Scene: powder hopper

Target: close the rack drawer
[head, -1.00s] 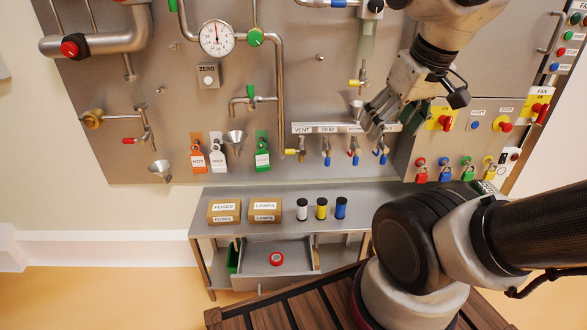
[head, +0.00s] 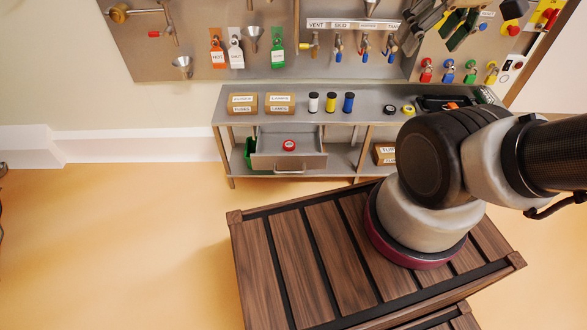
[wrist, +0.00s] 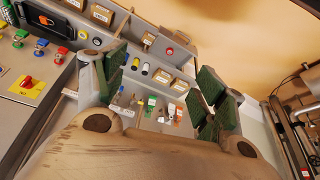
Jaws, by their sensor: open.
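The rack drawer (head: 275,162) is pulled out of the low metal rack, under its top, left of the middle. A red roll (head: 289,145) lies inside it. Its front panel carries a pale bar handle (head: 289,171). The drawer with the red roll also shows in the wrist view (wrist: 163,46), beyond my fingers. My gripper (head: 455,22) is at the top right of the head view, in front of the panel, well above and to the right of the drawer. In the wrist view its green-padded fingers (wrist: 160,95) are spread wide with nothing between them.
The rack top (head: 375,103) holds brown boxes (head: 261,103), white, yellow and blue cylinders, tape rolls and a black tray. A green bin (head: 250,153) stands left of the drawer. Valves (head: 338,48) and padlocks (head: 448,71) are on the panel above.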

